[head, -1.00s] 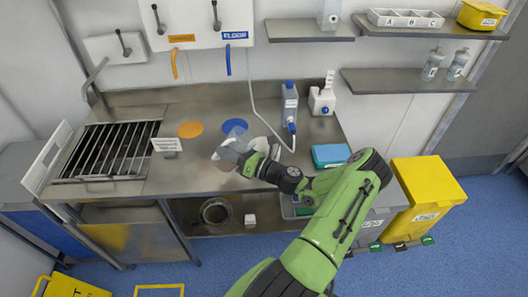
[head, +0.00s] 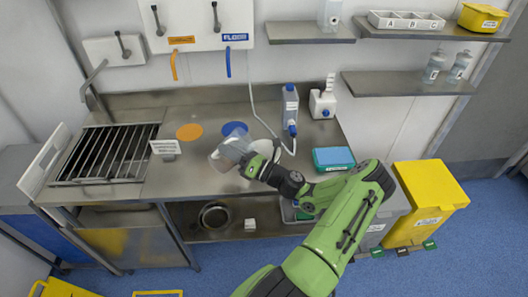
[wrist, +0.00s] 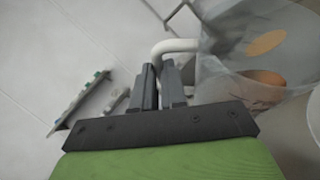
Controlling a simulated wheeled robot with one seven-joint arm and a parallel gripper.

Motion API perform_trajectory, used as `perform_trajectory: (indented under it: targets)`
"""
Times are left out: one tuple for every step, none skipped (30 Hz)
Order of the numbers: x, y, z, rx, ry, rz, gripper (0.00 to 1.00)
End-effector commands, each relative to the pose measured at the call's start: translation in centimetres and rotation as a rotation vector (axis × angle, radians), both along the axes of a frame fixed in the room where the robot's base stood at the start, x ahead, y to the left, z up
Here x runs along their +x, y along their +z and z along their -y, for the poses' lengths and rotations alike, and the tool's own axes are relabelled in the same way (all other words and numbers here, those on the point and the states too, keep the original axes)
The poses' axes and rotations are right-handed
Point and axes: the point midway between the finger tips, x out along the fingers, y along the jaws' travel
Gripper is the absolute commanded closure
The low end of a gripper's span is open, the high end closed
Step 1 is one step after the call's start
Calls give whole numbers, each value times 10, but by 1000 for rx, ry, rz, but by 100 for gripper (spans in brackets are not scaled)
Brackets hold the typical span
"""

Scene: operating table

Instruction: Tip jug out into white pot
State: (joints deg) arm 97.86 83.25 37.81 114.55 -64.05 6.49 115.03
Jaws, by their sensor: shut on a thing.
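A clear jug (head: 229,153) is in the air over the steel counter's front, left of my gripper (head: 252,164). In the wrist view my gripper (wrist: 160,80) is shut on the pale handle of the jug (wrist: 222,48). The jug looks tilted, but how far I cannot tell. Orange patches show in or through its clear wall; whether these are contents I cannot tell. A white rounded thing (head: 262,148), probably the white pot, stands behind the gripper and is mostly hidden by it. A pale curved edge, perhaps the pot (wrist: 313,115), shows at the right of the wrist view.
An orange disc (head: 189,132) and a blue disc (head: 230,128) lie on the counter (head: 190,180). A white sign (head: 165,148) stands left. A blue-capped bottle (head: 290,105), a white container (head: 323,103) and a teal-topped box (head: 333,158) are to the right.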

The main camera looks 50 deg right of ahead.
Motion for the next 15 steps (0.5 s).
perform_trajectory:
  targets:
    - [0, 1, 0, 5, 0, 6, 100]
    - [0, 1, 0, 9, 0, 8, 100]
    - [-1, 2, 1, 14, 0, 11, 100]
    - [-1, 2, 1, 16, 1, 14, 100]
    - [-1, 3, 1, 20, 0, 16, 100]
    - [-1, 3, 1, 24, 0, 20, 100]
    - [-1, 4, 2, 27, 0, 22, 100]
    - [-1, 4, 2, 30, 0, 24, 100]
    - [-1, 4, 2, 35, 0, 28, 100]
    - [-2, 5, 2, 38, 1, 29, 100]
    - [-2, 5, 2, 42, 1, 32, 100]
    - [-2, 5, 3, 46, 1, 34, 100]
    - [-2, 5, 3, 50, 2, 37, 100]
    - [-2, 5, 3, 53, 2, 40, 100]
    - [-2, 4, 3, 57, 1, 42, 100]
